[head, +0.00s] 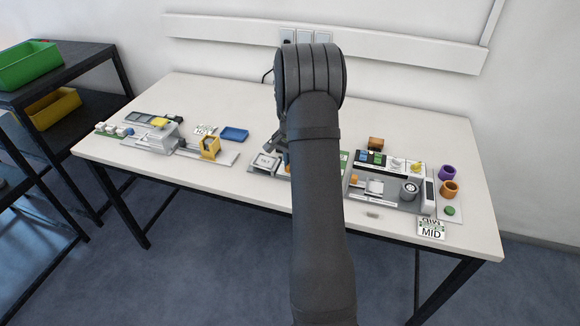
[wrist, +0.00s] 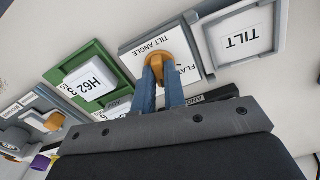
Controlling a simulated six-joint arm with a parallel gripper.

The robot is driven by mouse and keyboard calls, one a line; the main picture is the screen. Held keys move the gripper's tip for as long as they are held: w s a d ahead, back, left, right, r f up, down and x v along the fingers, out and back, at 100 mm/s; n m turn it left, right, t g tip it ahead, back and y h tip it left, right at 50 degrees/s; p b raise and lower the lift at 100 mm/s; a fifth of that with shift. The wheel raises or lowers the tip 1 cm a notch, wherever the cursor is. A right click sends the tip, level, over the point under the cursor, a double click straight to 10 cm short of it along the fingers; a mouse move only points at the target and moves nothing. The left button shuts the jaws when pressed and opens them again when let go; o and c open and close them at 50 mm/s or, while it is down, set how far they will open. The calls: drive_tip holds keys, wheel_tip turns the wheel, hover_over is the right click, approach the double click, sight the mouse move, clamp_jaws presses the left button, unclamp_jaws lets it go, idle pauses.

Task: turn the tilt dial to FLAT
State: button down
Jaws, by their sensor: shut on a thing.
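The tilt dial (wrist: 158,62) is an orange knob on a white panel (wrist: 133,60) marked TILT ANGLE in the wrist view. My gripper (wrist: 160,76) has two blue fingers shut on the dial. The dial's pointer direction cannot be made out behind the fingers.
In the head view, the table (head: 390,125) carries a grey station right of my arm and a MID card (head: 431,231) near the front edge.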

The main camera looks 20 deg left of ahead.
drive_tip(key=n, duration=0.4)
drive_tip(key=shift+n, duration=1.6)
drive_tip(key=n, duration=0.6)
drive_tip(key=c, duration=1.6)
unclamp_jaws()
drive_tip(key=shift+r, duration=0.1)
drive_tip(key=shift+r, duration=3.45)
